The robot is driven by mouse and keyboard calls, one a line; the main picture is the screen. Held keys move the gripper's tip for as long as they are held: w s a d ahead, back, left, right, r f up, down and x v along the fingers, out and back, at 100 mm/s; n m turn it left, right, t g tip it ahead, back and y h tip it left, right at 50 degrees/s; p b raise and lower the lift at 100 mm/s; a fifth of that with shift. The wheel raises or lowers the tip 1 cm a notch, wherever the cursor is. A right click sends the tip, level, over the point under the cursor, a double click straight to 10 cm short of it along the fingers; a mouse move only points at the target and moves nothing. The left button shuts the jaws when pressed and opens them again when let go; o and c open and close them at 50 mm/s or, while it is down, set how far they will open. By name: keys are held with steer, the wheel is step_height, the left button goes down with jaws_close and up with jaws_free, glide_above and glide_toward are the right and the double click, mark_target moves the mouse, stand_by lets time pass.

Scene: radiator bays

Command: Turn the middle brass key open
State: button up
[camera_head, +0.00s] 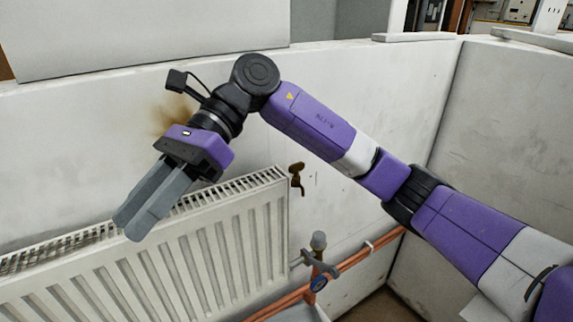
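One brass key (297,178) shows on a small brass fitting at the top right end of the white radiator (230,240). No other brass key is in view, so I cannot tell whether this is the middle one. My gripper (128,222) is at the left, over the radiator's top grille, pointing down and left. Its two grey fingers lie side by side with no clear gap and hold nothing. It is well apart from the key, to its left.
A pipe valve with a grey cap and a dark lever (318,262) stands below the key. Copper pipes (352,258) run along the wall. White bay walls (415,110) stand behind and at the right. My arm crosses above and right of the key.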

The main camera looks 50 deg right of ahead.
mark_target(297, 170)
steer(key=d+h, duration=0.2)
steer(key=d, duration=0.3)
steer(key=w+d+f+t+h, duration=0.1)
steer(key=d+h, duration=0.2)
steer(key=d, duration=0.2)
steer(key=w+d+f+m+h+b, duration=0.1)
steer(key=d+h, duration=0.1)
steer(key=d, duration=0.4)
steer(key=shift+w+d+f+t+h, duration=0.1)
steer(key=shift+w+t+h, duration=0.2)
steer(key=shift+t, duration=0.1)
steer(key=d+r+h, duration=0.1)
steer(key=d, duration=0.3)
steer(key=s+d+r+m+h, duration=0.1)
steer(key=d+h, duration=0.1)
steer(key=d, duration=0.3)
steer(key=s+d+r+h, duration=0.1)
steer(key=d+r+h, duration=0.1)
steer(key=d, duration=0.2)
steer(key=shift+s+d, duration=0.15)
steer(key=shift+d, duration=0.1)
steer(key=shift+d+f+m, duration=0.15)
steer(key=shift+m, duration=0.15)
step_height(297, 170, down, 7)
steer(key=shift+f, duration=0.2)
steer(key=shift+c, duration=0.5)
jaws_close()
